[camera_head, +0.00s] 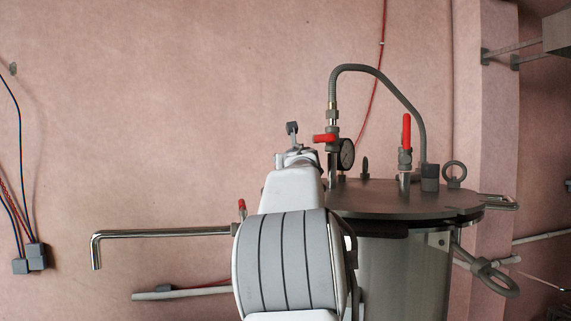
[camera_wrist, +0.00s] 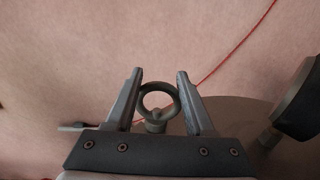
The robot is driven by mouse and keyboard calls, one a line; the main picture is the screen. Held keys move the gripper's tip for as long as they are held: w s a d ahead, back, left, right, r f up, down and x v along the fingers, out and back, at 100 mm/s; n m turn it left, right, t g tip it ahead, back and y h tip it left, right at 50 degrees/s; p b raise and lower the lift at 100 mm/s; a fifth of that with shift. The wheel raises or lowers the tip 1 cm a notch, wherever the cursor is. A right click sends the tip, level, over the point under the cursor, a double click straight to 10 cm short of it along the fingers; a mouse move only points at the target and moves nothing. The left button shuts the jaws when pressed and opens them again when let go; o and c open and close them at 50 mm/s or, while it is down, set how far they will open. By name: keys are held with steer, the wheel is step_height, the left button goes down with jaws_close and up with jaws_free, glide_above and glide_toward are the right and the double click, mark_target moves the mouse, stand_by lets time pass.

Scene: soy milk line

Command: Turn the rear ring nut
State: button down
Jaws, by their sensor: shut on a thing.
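In the wrist view, a grey ring nut (camera_wrist: 159,119) stands upright at the lid's edge, its ring facing the camera. My gripper (camera_wrist: 158,78) has one finger on each side of this ring and is shut on it. Small gaps seem to show beside the ring, so the exact contact is hard to see. In the head view, my arm covers the left part of the lid (camera_head: 395,196), and I cannot make out the fingers there. Another ring nut (camera_head: 454,170) stands at the lid's right. A narrow upright piece (camera_head: 365,166) at the back may be a ring seen edge-on.
A pressure gauge (camera_head: 347,154), red-handled valves (camera_head: 406,130) and a grey hose (camera_head: 385,80) rise above the steel tank (camera_head: 405,275). In the wrist view, a dark round fitting (camera_wrist: 300,100) is close on the right. A bent pipe (camera_head: 160,233) extends left. The pink wall is behind.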

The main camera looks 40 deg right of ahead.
steer(key=shift+w+d+f+n+y, duration=0.1)
steer(key=shift+f+n+y, duration=0.3)
steer(key=shift+f+y, duration=0.3)
steer(key=shift+n+t+y+b, duration=0.3)
steer(key=shift+n+t+y, duration=0.2)
steer(key=shift+t, duration=0.1)
steer(key=shift+y, duration=0.3)
steer(key=shift+c, duration=2.1)
jaws_free()
steer(key=shift+r, duration=0.35)
steer(key=shift+r, duration=0.1)
